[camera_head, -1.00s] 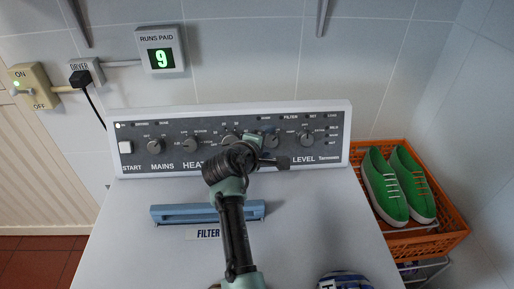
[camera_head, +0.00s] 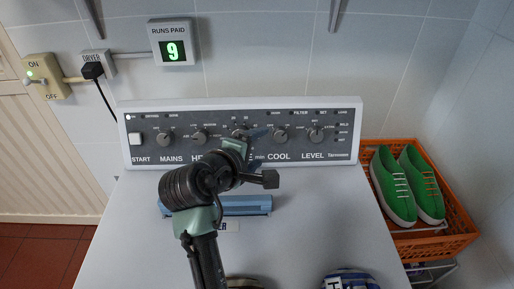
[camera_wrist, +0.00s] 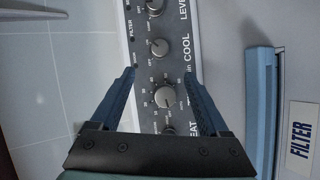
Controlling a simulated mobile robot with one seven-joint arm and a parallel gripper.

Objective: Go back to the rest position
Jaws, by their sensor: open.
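My gripper (camera_wrist: 158,76) is open and empty in the wrist view, its two blue fingers apart. It faces the grey control panel (camera_wrist: 182,70), with the middle minutes knob (camera_wrist: 166,96) showing between the fingers; I cannot tell any contact. In the head view my gripper (camera_head: 254,137) is small and partly hidden by my wrist, in front of the panel's middle. The COOL knob (camera_head: 280,136) and LEVEL knob (camera_head: 316,134) show to its right, the MAINS knob (camera_head: 164,138) and HEAT knob (camera_head: 200,137) to its left.
A blue filter handle (camera_head: 245,206) lies on the white top below my arm. An orange crate (camera_head: 455,240) with green shoes (camera_head: 392,188) stands at the right. A dryer switch (camera_head: 44,77) and runs-paid display (camera_head: 172,43) reading 9 are on the wall.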

